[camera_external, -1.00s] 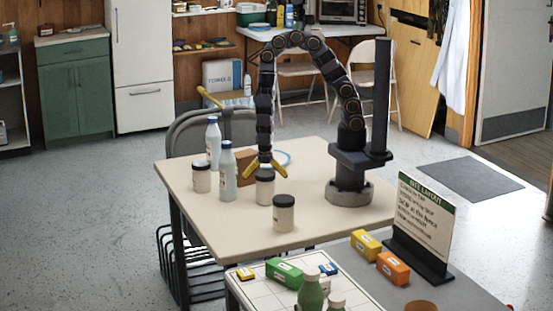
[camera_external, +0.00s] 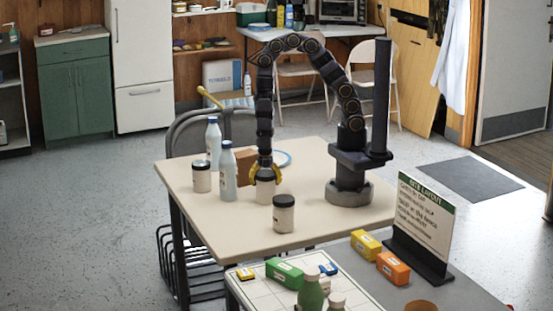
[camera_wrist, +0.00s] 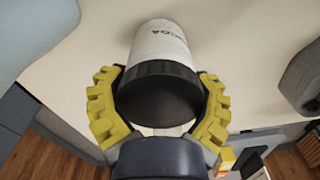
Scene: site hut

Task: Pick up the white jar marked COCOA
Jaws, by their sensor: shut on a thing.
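The white jar with a black lid (camera_external: 265,190) stands upright on the beige table, below my arm. In the wrist view the same jar (camera_wrist: 160,42) shows part of a dark label ending in "COA". My gripper (camera_external: 265,175) has its yellow fingers around the jar's black lid from above. In the wrist view my gripper (camera_wrist: 158,105) has a ribbed yellow finger on each side of the lid, shut on it. The jar's base seems to be on the table. The front of its label is too small to read in the external view.
Another black-lidded jar (camera_external: 284,214) stands in front to the right, and one more (camera_external: 201,177) stands at the left. Two pale bottles (camera_external: 228,174) (camera_external: 213,143) stand close on the left. A brown box (camera_external: 245,167) and a blue-rimmed plate (camera_external: 283,159) lie behind.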

